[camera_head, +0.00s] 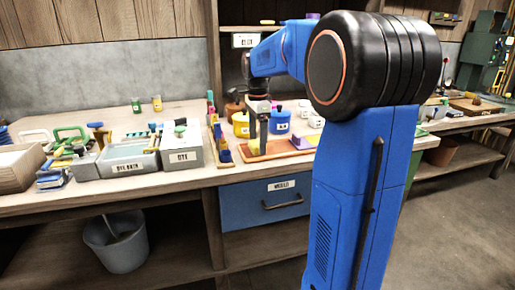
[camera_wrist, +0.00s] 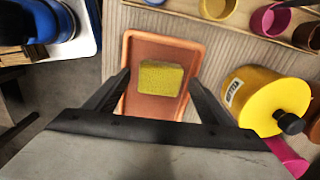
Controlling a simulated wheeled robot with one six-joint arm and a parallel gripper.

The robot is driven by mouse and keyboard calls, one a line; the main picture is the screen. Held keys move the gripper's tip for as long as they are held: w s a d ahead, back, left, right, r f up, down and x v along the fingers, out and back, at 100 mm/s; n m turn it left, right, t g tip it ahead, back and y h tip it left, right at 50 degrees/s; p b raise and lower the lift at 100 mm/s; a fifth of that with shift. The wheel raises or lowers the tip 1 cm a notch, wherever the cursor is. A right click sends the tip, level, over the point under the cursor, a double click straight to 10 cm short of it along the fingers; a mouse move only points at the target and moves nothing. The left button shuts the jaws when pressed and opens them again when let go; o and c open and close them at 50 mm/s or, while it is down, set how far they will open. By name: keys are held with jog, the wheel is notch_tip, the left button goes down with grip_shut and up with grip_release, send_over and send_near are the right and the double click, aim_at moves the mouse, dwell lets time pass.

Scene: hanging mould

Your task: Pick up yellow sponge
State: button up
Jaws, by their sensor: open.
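The yellow sponge (camera_wrist: 160,77) lies in an orange-brown tray (camera_wrist: 139,48) on the bench in the wrist view. It is a small block and sits between my gripper's fingers as seen from above. In the head view the sponge (camera_head: 254,146) shows as a small yellow patch below my gripper (camera_head: 258,141). My gripper (camera_wrist: 157,82) is open, one finger on each side of the sponge, with gaps visible on both sides. How far the fingertips are above the tray is hard to tell.
A yellow lidded pot (camera_wrist: 262,100) stands right of the tray in the wrist view, near my right finger. Open cups (camera_wrist: 270,20) line the top edge. In the head view, a blue pot (camera_head: 279,122) stands behind the tray and grey boxes (camera_head: 182,157) stand to the left.

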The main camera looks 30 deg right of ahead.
jog(key=c, duration=1.1)
jog(key=shift+r, duration=0.1)
notch_tip(320, 180, up, 10)
jog(key=shift+f, duration=0.1)
